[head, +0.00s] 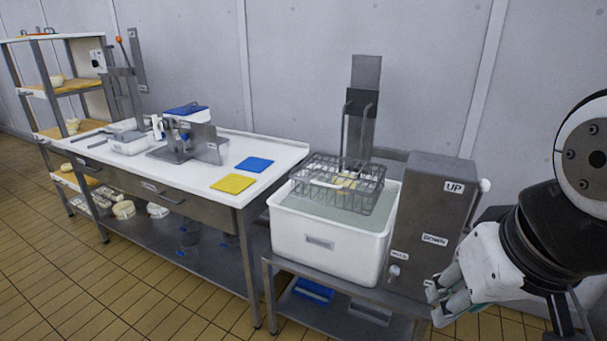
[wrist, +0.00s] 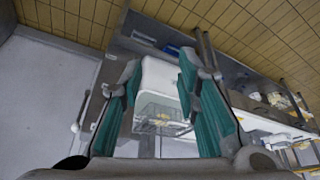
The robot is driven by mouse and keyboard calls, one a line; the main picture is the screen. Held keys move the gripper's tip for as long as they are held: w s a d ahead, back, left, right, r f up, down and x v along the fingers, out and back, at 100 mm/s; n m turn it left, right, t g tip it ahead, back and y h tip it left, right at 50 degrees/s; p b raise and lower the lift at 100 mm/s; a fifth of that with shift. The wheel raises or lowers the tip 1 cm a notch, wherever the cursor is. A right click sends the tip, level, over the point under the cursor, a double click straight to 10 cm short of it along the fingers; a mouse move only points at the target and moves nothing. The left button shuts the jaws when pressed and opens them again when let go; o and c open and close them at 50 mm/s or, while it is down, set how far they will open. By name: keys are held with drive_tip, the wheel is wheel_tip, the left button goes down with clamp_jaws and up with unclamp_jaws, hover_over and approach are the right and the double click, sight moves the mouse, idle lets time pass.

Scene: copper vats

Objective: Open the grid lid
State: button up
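The wire grid basket (head: 338,192) sits at the top of a white tub (head: 318,240) filled with greyish liquid. Its grid top (head: 345,167) looks flat and closed, though the fine bars make this hard to tell. Something pale yellow shows inside the basket. The basket also shows between my fingers in the wrist view (wrist: 158,112), with the tub (wrist: 160,78). My gripper (head: 437,303) is at the lower right, in front of the control box and apart from the basket. In the wrist view its teal fingers (wrist: 160,70) are spread with nothing between them.
A steel control box (head: 432,215) marked UP and DOWN stands right of the tub, between it and my arm. A tall metal post (head: 360,115) rises behind the basket. A table (head: 285,150) with yellow and blue mats is at left. Tiled floor (head: 60,270) is open in front.

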drive_tip(key=w+f+m+t, duration=0.2)
drive_tip(key=w, duration=1.3)
drive_tip(key=m+t+y+b, duration=0.3)
drive_tip(key=m+t+y, duration=0.2)
drive_tip(key=m+t, duration=0.65)
approach(324, 185)
drive_tip(key=w+m, duration=0.1)
drive_tip(key=w, duration=0.2)
drive_tip(key=w+a+g+b, duration=0.1)
drive_tip(key=w, duration=0.3)
drive_tip(key=w+a+m+g, duration=0.1)
drive_tip(key=w, duration=0.2)
drive_tip(key=shift+w+a+m+b, duration=0.15)
drive_tip(key=shift+a+m+b, duration=0.05)
drive_tip(key=shift+m+b, duration=0.15)
drive_tip(key=shift+c, duration=0.4)
clamp_jaws()
